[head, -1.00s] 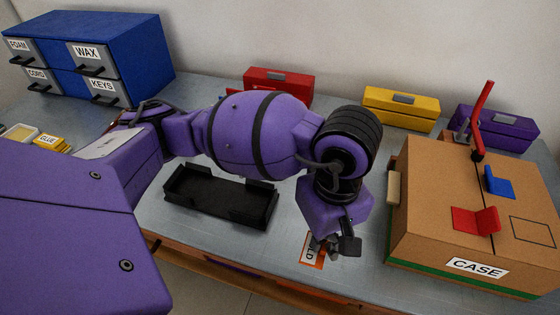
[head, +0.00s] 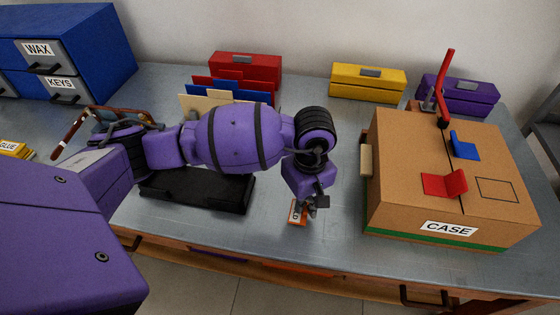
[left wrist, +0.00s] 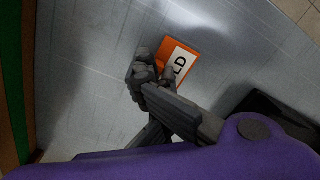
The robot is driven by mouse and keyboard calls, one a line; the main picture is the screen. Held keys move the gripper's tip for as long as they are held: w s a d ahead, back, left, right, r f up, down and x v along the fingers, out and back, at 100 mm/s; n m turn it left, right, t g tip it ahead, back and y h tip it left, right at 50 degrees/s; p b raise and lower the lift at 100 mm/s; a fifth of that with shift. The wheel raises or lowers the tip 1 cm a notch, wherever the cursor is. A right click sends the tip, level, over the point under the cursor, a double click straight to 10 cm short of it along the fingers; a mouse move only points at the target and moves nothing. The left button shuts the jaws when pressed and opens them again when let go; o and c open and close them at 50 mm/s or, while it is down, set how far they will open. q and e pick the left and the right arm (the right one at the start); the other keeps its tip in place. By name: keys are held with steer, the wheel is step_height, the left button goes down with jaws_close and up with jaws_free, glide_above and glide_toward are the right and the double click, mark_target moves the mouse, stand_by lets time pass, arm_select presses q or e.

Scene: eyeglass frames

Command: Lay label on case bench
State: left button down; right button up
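The label (head: 297,212) is a small orange card with a white face; letters ending in "LD" show in the left wrist view (left wrist: 178,62). My left gripper (head: 313,206) looks shut on one end of it, its fingers hiding that end. The label is over the bench (head: 320,245) near its front; its exact height is hard to tell. The case (head: 400,190) is a brown box with a green base strip and a "CASE" sign (head: 449,228). It stands on the bench to the right of the gripper, apart from it. My right gripper is not in view.
A black tray (head: 168,193) lies left of the gripper under my arm. Red (head: 245,66), yellow (head: 368,83) and purple (head: 460,95) boxes line the back. A blue drawer unit (head: 100,40) stands at left. Bare bench lies between gripper and case.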

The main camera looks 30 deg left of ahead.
arm_select(q)
steer(key=shift+w+r, duration=0.15)
steer(key=shift+f+b, duration=0.45)
steer(key=shift+f, duration=0.05)
steer(key=shift+f, duration=0.1)
steer(key=c, duration=2.5)
jaws_free()
steer(key=o, duration=0.5)
steer(key=shift+d, duration=0.1)
step_height(320, 180, up, 13)
steer(key=shift+w+r+p, duration=0.1)
steer(key=shift+p, duration=0.3)
